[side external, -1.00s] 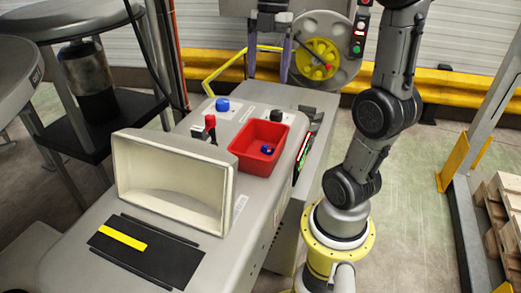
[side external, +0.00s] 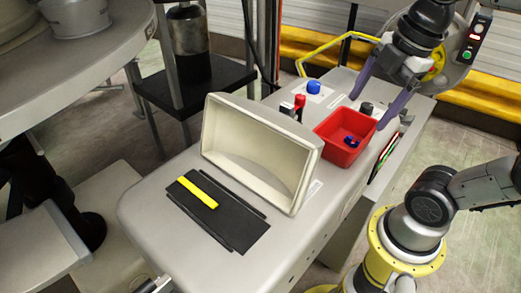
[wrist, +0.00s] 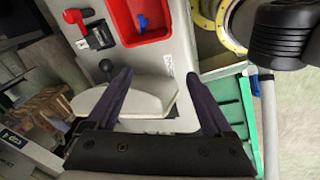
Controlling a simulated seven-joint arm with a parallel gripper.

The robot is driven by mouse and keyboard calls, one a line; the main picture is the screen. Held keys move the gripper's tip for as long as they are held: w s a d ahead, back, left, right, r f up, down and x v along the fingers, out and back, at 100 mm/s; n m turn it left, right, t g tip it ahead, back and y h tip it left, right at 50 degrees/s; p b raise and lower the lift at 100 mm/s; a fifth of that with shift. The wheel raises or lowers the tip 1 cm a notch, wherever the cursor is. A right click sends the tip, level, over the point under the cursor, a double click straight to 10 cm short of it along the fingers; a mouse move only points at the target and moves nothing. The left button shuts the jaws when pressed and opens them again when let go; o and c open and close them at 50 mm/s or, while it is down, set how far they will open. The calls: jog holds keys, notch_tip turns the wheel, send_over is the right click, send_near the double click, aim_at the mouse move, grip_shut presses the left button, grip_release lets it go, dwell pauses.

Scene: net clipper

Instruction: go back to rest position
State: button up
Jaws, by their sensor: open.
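My gripper (side external: 367,113) has two long purple fingers, spread apart with nothing between them. In the side view it hangs at the upper right, in front of the back part of the grey machine (side external: 140,205), close to the red bin (side external: 338,153) in the picture. In the wrist view the gripper (wrist: 155,72) shows its fingers apart, with the cream hood between and beyond them. The red bin (wrist: 118,18) is at the top of that view. A small blue piece (side external: 350,140) lies in the bin. The exact height of the fingers above the machine cannot be told.
A cream open-fronted hood (side external: 212,138) stands on the machine. Before it lies a black pad (side external: 228,219) with a yellow strip (side external: 197,192). A blue button (side external: 314,87) and a red-handled switch (side external: 299,101) stand behind. A grey round table (side external: 90,85) is at left.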

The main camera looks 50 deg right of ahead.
jog(key=shift+s+a+f+m+t, duration=0.15)
jog(key=shift+f+m+t, duration=0.55)
jog(key=shift+m, duration=1.6)
jog(key=shift+s+a+f+m+t, duration=0.15)
jog(key=shift+f+m, duration=0.95)
jog(key=shift+m, duration=1.2)
jog(key=shift+a+f+m+t, duration=0.1)
jog(key=shift+f+m+t, duration=0.6)
jog(key=shift+m, duration=1.6)
jog(key=shift+f+g, duration=0.15)
jog(key=shift+g, duration=0.1)
